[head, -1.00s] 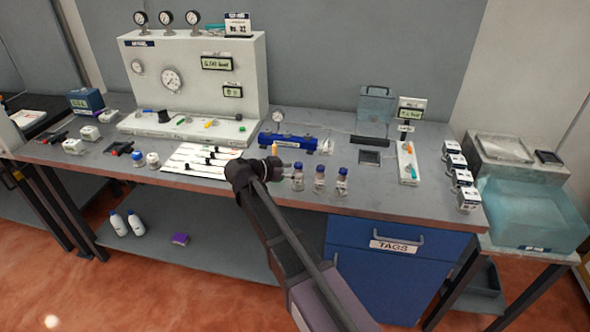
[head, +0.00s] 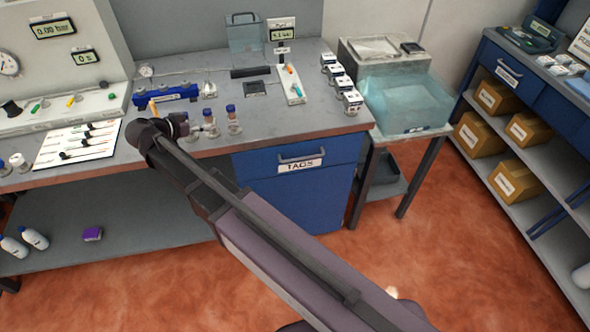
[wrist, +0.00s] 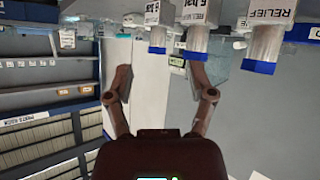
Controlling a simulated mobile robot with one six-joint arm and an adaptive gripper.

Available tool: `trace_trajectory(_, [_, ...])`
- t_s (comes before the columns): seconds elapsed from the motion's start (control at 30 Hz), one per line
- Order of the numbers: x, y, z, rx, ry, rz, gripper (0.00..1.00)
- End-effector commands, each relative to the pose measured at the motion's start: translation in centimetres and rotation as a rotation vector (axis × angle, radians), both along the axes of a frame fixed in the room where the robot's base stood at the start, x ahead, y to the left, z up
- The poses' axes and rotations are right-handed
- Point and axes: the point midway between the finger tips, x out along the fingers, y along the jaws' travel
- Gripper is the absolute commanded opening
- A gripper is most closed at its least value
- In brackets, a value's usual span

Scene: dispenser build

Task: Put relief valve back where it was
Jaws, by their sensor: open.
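My gripper (wrist: 162,80) is open, with nothing seen between its fingers. I cannot make out the relief valve itself, nor what the vials hold.
A blue manifold block (head: 166,96) lies behind the gripper, with a small yellow-orange piece (head: 153,107) near it. A white sheet with dark tools (head: 80,140) lies left. White labelled boxes (head: 340,83) line the bench's right end. A blue TAGS drawer (head: 300,163) is below.

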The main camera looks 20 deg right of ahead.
Motion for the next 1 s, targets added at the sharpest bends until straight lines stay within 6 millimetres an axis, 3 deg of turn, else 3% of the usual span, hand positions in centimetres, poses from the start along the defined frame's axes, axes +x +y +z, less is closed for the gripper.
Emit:
trace_trajectory(0.03, [-0.6,-2.1,-0.6,0.006,0.053,-0.004,0.71])
trace_trajectory(0.2, [-2.4,-8.0,-2.9,0.045,0.271,0.019,0.71])
trace_trajectory(0.5, [-7.1,-16.6,-6.4,0.180,0.614,0.145,0.71])
trace_trajectory(0.8, [-12.7,-22.4,-8.6,0.366,0.842,0.367,0.71])
trace_trajectory(1.0, [-16.0,-24.6,-9.2,0.478,0.908,0.538,0.71])
